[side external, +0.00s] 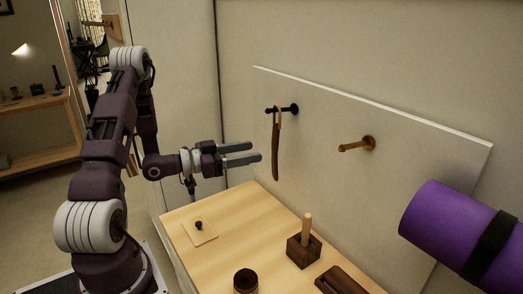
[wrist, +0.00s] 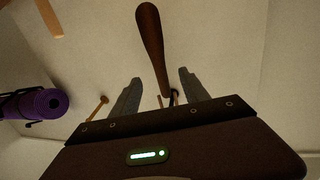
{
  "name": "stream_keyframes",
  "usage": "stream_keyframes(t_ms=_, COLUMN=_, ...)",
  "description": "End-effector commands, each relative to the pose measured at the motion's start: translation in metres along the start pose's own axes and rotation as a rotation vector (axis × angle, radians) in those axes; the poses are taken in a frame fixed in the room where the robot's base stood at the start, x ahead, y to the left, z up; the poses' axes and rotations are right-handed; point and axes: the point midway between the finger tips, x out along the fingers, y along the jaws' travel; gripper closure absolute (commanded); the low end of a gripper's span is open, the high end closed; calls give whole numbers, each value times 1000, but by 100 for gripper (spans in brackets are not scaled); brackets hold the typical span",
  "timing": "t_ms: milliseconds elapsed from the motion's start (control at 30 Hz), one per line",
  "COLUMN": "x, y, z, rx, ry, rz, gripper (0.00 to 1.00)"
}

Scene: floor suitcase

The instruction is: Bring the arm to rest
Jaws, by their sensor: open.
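My gripper (side external: 257,152) is raised above the left part of the wooden table and points right toward the wall board. Its two grey fingers are apart with nothing between them; they also show in the wrist view (wrist: 160,78). A brown long-handled thing (side external: 276,152) hangs from the black peg (side external: 284,109) by a loop at its top. It is just past my fingertips in the side view, with a small gap. In the wrist view the brown thing (wrist: 151,45) shows beyond the fingers. My arm is bent, with the forearm about level.
A bare wooden peg (side external: 357,146) is on the white board (side external: 330,190). A purple rolled mat (side external: 440,225) is at the right. The table (side external: 245,215) holds a small knobbed plate (side external: 199,230), a dark block with a wooden stick (side external: 303,250), a round dark cup (side external: 245,282) and a dark box (side external: 343,282).

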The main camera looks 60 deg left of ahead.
Motion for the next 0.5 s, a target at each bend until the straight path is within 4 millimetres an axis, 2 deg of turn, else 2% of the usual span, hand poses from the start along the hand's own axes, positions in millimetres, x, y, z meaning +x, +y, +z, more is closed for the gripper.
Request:
stream_keyframes(t_ms=67, x=-7, y=0, z=0, rx=4, ry=-5, rz=-1, gripper=47)
stream_keyframes(t_ms=167, x=4, y=3, z=-1, rx=79, ry=-101, rz=-3, gripper=47)
stream_keyframes(t_ms=267, x=27, y=4, z=-9, rx=235, ry=-323, rz=-63, gripper=47)
stream_keyframes(t_ms=333, x=32, y=8, z=-29, rx=317, ry=-478, rz=-155, gripper=47)
stream_keyframes(t_ms=433, x=13, y=28, z=-65, rx=334, ry=-642, rz=-298, gripper=47)
stream_keyframes(t_ms=500, x=-16, y=59, z=-87, rx=278, ry=-728, rz=-372, gripper=47)
